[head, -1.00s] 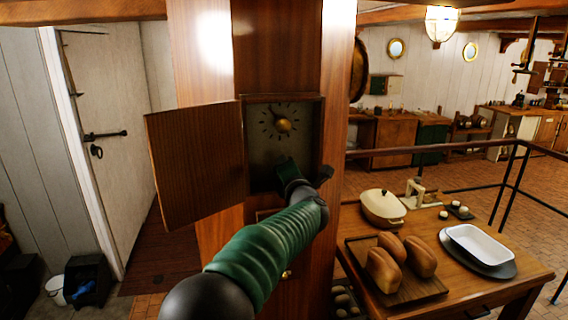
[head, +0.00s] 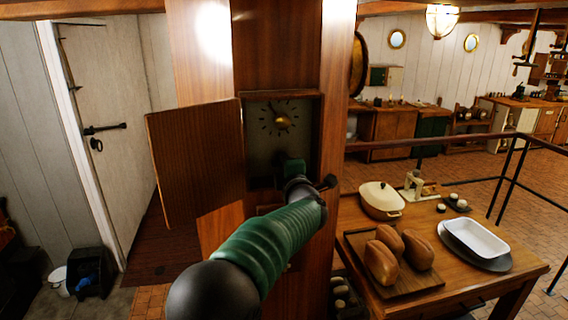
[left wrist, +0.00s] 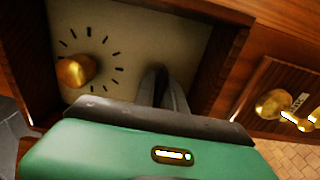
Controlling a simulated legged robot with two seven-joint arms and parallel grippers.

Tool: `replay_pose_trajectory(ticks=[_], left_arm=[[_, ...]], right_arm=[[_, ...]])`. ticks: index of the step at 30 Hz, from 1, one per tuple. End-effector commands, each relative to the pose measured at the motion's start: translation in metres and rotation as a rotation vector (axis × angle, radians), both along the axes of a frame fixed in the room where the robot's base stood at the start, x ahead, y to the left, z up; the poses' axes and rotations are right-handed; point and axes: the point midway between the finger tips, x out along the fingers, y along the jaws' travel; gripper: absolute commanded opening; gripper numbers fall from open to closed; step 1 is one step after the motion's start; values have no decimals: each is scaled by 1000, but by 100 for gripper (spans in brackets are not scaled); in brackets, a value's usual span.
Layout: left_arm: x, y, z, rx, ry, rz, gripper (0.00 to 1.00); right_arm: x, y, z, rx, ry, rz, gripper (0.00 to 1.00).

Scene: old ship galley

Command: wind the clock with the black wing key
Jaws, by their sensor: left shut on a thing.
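The clock (head: 265,125) has a pale dial with dark marks and a round brass piece at its centre. It sits in a wooden case on the pillar, and its wooden door (head: 195,160) stands open to the left. The dial and brass piece (left wrist: 77,70) also show in the left wrist view. My left gripper (head: 292,163) is at the lower part of the case. Its dark fingers (left wrist: 160,85) are close together, low and right of the dial's centre, shut on the black wing key, which I cannot tell apart from them. My right gripper is out of view.
Brass knobs (left wrist: 272,104) sit on a wooden panel beside the case in the wrist view. At right a table (head: 440,280) holds bread loaves (head: 383,262), a lidded pot (head: 381,200) and a white dish (head: 474,238). A railing (head: 430,148) runs behind it.

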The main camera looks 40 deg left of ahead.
Motion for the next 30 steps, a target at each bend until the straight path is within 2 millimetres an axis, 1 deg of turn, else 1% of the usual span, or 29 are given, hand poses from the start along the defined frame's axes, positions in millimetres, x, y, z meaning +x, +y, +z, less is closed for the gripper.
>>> replay_pose_trajectory(ticks=[1,6,7,10,11,19,22,26,30], left_arm=[[1,-2,-4,-3,7,-4,0],[1,-2,-4,-4,6,-5,0],[1,-2,-4,-4,6,-5,18],[1,-1,-4,-3,5,-4,31],[1,-1,-4,-3,5,-4,33],[-1,-1,-2,-3,1,-2,33],[-6,-7,-2,-2,-1,-4,33],[-23,-29,-5,-3,-2,-6,33],[-49,-61,-7,-3,-2,-7,33]], right_arm=[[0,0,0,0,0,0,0],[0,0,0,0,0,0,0],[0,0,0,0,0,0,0],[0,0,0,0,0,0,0],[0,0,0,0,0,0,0],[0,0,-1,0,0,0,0],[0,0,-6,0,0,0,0],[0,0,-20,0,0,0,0],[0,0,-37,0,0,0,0]])
